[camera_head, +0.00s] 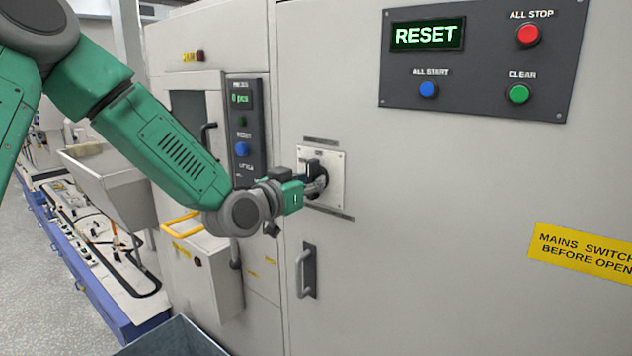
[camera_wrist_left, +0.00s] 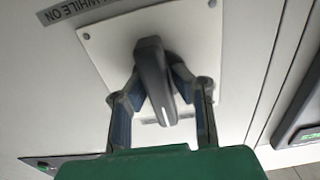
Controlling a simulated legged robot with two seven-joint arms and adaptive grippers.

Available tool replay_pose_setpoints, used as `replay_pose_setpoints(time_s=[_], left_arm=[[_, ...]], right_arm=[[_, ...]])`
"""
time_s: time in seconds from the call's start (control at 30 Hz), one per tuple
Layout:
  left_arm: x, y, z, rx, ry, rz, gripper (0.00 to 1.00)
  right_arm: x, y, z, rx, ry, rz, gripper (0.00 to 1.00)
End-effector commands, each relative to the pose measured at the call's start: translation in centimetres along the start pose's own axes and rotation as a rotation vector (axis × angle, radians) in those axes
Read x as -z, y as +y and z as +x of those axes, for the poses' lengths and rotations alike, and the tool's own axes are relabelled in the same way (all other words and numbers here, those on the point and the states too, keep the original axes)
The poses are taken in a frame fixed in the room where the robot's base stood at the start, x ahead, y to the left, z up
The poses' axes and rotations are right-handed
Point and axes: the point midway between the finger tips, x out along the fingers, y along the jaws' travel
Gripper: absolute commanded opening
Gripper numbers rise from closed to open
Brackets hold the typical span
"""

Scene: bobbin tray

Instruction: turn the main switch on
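The main switch (camera_wrist_left: 153,68) is a dark grey rotary handle on a pale square plate (camera_wrist_left: 205,50). In the head view the plate (camera_head: 336,164) is on the grey cabinet front, and the handle is partly hidden by my left gripper (camera_head: 316,181). In the left wrist view the fingers of my left gripper (camera_wrist_left: 160,80) lie on either side of the handle, angled inward and appearing to touch it. The handle slants slightly in that view. My right gripper is in neither view.
A dark panel (camera_head: 470,83) with a lit RESET display and several buttons is at upper right. A door handle (camera_head: 303,272) is below the switch. A narrow control panel (camera_head: 242,150) is left of it. A yellow sign (camera_head: 585,252) is at right.

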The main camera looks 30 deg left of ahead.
Motion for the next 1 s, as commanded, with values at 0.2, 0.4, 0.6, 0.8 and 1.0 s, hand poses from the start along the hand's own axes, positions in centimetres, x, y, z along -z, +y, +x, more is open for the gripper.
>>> replay_pose_setpoints(time_s=[0.2, 0.4, 0.6, 0.8, 1.0], left_arm=[[0.0, 0.0, 0.1, 0.001, 0.000, -0.001, 0.38], [-0.1, 0.0, -0.1, 0.000, -0.002, -0.001, 0.38], [0.0, 0.1, -2.9, -0.001, -0.002, -0.003, 0.38], [-0.1, -0.1, -7.3, 0.000, -0.001, -0.005, 0.38], [-0.1, -0.2, -10.5, 0.001, -0.001, -0.003, 0.38]], right_arm=[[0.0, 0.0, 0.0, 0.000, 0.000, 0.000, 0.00], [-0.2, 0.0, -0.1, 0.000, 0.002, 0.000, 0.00], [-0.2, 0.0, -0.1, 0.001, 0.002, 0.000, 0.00], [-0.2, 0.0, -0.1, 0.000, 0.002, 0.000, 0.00], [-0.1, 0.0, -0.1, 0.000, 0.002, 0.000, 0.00]])
